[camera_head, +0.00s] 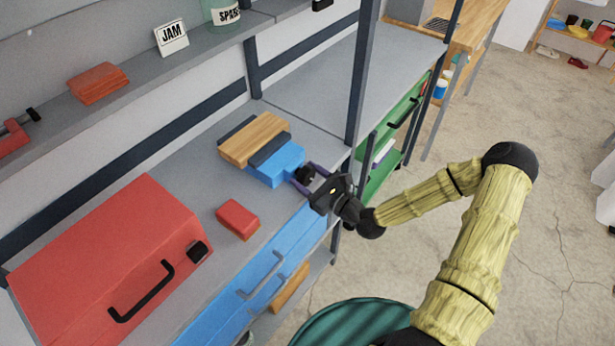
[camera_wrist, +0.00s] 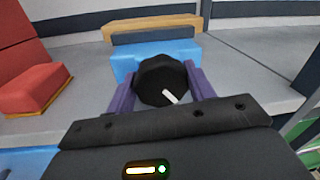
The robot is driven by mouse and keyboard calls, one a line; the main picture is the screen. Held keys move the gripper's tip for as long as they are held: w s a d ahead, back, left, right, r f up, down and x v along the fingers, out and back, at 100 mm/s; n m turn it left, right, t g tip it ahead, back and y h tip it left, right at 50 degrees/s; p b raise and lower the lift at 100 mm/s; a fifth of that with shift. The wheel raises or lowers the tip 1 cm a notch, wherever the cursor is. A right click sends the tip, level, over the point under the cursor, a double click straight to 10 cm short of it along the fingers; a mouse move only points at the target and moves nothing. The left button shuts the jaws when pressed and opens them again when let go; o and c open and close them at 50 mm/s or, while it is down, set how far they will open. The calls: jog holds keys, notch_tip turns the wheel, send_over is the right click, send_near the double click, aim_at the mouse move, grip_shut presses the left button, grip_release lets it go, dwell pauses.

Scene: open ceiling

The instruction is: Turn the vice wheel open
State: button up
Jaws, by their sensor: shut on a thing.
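The vice stands on the grey workbench, with a blue body (camera_head: 276,166) and a wooden block (camera_head: 254,139) between dark jaws behind it. Its black wheel (camera_wrist: 161,81) faces me and carries a white mark pointing to the lower right. My gripper (camera_head: 304,179) is at the front of the vice, its two purple fingers on either side of the wheel. In the wrist view the gripper (camera_wrist: 162,90) is shut on the wheel. The fingers hide the wheel's left and right edges.
A red toolbox (camera_head: 110,260) with a black handle stands at the left. A small red block (camera_head: 238,219) lies on the bench near the vice. A dark shelf post (camera_head: 360,75) rises right of the vice. A blue drawer (camera_head: 250,285) is below the bench edge.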

jog(key=shift+n, duration=0.3)
jog(key=o, duration=0.9)
jog(key=shift+o, duration=0.2)
jog(key=shift+d, duration=0.1)
jog(key=v, duration=1.7)
jog(key=shift+s+d, duration=0.1)
jog(key=shift+s, duration=0.05)
